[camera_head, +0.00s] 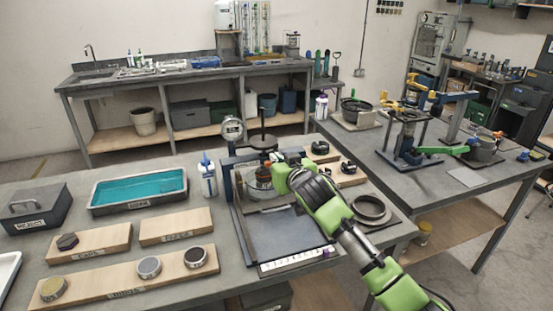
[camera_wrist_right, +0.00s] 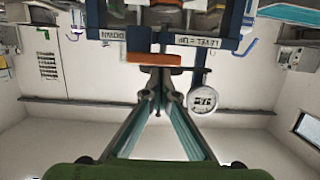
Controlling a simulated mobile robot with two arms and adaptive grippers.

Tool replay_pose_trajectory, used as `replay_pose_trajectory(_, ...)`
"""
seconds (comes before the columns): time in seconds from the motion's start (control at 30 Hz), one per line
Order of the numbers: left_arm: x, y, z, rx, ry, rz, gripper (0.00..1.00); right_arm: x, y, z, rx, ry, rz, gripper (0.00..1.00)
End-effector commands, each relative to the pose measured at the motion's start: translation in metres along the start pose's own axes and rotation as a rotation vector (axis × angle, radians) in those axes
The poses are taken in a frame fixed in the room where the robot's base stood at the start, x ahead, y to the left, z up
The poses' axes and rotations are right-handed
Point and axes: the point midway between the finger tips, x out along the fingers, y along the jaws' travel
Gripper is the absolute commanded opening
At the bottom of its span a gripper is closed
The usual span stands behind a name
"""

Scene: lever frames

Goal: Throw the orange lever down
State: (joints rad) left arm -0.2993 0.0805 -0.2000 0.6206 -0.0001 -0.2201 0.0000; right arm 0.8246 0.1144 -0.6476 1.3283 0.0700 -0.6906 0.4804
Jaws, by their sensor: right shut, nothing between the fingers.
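The orange lever (camera_wrist_right: 153,58) shows in the right wrist view as a short bar lying across the picture, in front of a blue-framed device (camera_wrist_right: 165,35). In the head view a small orange patch (camera_head: 268,164) beside my gripper may be the lever, mostly hidden. My right gripper (camera_wrist_right: 157,84) is shut and empty, its fingertips right at the lever; I cannot tell whether they touch it. In the head view my right gripper (camera_head: 276,176) is at the front of the device. My left gripper is not in view.
A round gauge (camera_wrist_right: 202,98) is beside the lever, also in the head view (camera_head: 232,129). A white bottle (camera_head: 207,177) and teal-filled tray (camera_head: 138,190) stand left of the device. A dark ring (camera_head: 370,209) lies right of it. Wooden boards (camera_head: 124,277) lie front left.

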Motion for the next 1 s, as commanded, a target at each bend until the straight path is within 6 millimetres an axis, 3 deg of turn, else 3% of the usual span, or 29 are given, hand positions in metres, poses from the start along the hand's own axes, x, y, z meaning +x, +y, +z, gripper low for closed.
replay_pose_trajectory(1.0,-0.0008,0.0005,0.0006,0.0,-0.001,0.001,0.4,0.0014,-0.0023,0.006,-0.122,-0.003,0.032,0.0)
